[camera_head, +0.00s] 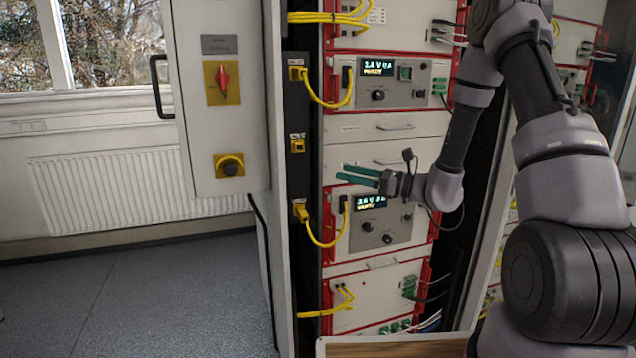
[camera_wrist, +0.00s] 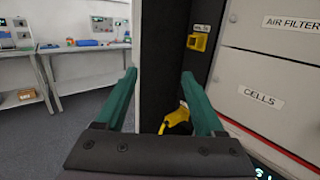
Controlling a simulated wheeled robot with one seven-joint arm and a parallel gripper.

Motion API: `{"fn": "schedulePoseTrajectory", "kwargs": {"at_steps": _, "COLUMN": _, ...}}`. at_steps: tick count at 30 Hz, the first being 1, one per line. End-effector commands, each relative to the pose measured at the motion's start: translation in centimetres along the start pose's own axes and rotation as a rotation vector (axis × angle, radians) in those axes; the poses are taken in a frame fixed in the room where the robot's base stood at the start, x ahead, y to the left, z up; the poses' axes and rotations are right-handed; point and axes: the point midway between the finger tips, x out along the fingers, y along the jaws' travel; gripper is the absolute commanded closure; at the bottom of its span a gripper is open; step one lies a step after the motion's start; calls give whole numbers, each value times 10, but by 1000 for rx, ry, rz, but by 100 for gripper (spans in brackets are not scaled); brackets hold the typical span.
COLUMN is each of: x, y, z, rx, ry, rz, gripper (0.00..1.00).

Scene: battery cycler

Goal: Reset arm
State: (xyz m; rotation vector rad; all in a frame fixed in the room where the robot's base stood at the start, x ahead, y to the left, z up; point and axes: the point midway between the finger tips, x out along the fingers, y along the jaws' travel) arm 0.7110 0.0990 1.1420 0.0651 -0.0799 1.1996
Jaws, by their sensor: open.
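My gripper (camera_head: 358,175) is in front of the rack, with its green fingers pointing left in the head view. In the wrist view my gripper (camera_wrist: 160,95) has its two green fingers spread apart, with nothing between them. My arm reaches in from the right, bent at the elbow. The gripper is level with the lower edge of a blank drawer panel and just above the lower cycler unit (camera_head: 385,238), which has a lit display. It appears apart from the panels, though the exact gap cannot be told.
The upper cycler unit (camera_head: 420,90) also has a lit display. Yellow cables plug into yellow sockets (camera_head: 297,145) on the black strip. A cabinet door (camera_head: 215,120) with a red switch stands left. The wrist view shows benches (camera_wrist: 82,48) behind. Floor (camera_head: 120,310) at left is clear.

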Motion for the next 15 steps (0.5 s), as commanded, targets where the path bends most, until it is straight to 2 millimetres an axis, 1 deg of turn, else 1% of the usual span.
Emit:
{"fn": "schedulePoseTrajectory", "kwargs": {"at_steps": 1, "x": 3, "y": 18, "z": 22, "rx": -70, "ry": 32, "rz": 79, "gripper": 29}}
{"fn": "schedulePoseTrajectory", "kwargs": {"at_steps": 3, "x": 2, "y": 43, "z": 41, "rx": -155, "ry": 86, "rz": 184, "gripper": 29}}
{"fn": "schedulePoseTrajectory", "kwargs": {"at_steps": 6, "x": -5, "y": 77, "z": 63, "rx": -284, "ry": 175, "rz": 322, "gripper": 29}}
{"fn": "schedulePoseTrajectory", "kwargs": {"at_steps": 9, "x": -18, "y": 107, "z": 80, "rx": -420, "ry": 274, "rz": 443, "gripper": 29}}
{"fn": "schedulePoseTrajectory", "kwargs": {"at_steps": 11, "x": -28, "y": 122, "z": 87, "rx": -505, "ry": 338, "rz": 508, "gripper": 29}}
{"fn": "schedulePoseTrajectory", "kwargs": {"at_steps": 12, "x": -36, "y": 132, "z": 92, "rx": -563, "ry": 382, "rz": 548, "gripper": 29}}
{"fn": "schedulePoseTrajectory", "kwargs": {"at_steps": 15, "x": -57, "y": 150, "z": 102, "rx": -713, "ry": 499, "rz": 635, "gripper": 29}}
